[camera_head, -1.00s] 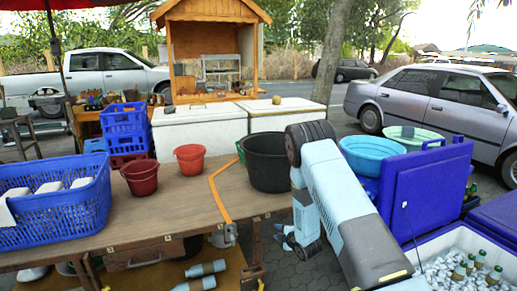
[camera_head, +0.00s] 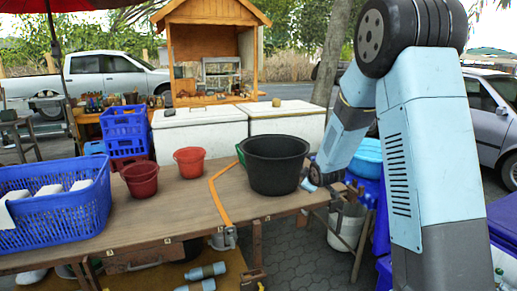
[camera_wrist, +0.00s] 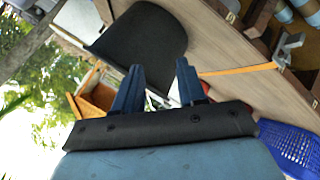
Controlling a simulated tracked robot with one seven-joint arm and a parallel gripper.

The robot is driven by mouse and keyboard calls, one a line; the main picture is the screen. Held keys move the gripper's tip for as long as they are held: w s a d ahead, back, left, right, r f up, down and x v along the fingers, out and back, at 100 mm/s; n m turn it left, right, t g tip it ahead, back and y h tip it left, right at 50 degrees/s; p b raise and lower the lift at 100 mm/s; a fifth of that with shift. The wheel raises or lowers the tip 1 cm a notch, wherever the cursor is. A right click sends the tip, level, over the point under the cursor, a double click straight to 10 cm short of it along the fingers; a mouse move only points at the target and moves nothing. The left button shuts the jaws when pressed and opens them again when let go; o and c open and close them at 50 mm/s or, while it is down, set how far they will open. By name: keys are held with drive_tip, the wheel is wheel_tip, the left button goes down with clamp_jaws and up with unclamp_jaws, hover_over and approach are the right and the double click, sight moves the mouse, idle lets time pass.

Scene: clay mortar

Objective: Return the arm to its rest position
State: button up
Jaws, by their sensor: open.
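My arm (camera_head: 425,150) rises at the right of the head view, with its black elbow joint at the top and the forearm sloping down behind the upper link toward the table's right end. My gripper (camera_wrist: 159,65) shows in the wrist view with two dark blue fingers spread apart and nothing between them. The black tub (camera_head: 274,165) stands on the table just left of the forearm's lower end. It also shows beyond the fingers in the wrist view (camera_wrist: 140,42).
The wooden table (camera_head: 160,215) holds two red buckets (camera_head: 189,161) and a blue basket (camera_head: 60,210). White chest freezers (camera_head: 200,132) stand behind it. A blue tub (camera_head: 368,150) is behind the forearm. A tree trunk (camera_head: 333,55) rises behind.

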drive_tip(key=s+d+r+m+g+h, duration=0.1)
drive_tip(key=s+d+r+m, duration=0.2)
drive_tip(key=s+r, duration=0.65)
drive_tip(key=s+r+m+g, duration=0.1)
drive_tip(key=s+r+m, duration=0.2)
drive_tip(key=s, duration=0.8)
drive_tip(key=s+d+r+m+g, duration=0.1)
drive_tip(key=s+r+m, duration=0.2)
drive_tip(key=s, duration=0.8)
drive_tip(key=s+d+r+m+g, duration=0.1)
drive_tip(key=s+r, duration=0.3)
drive_tip(key=s, duration=0.7)
drive_tip(key=shift+s+d+m+g+h, duration=0.3)
drive_tip(key=shift+s+m+g, duration=0.15)
drive_tip(key=shift+m, duration=0.45)
drive_tip(key=shift+w+a, duration=0.1)
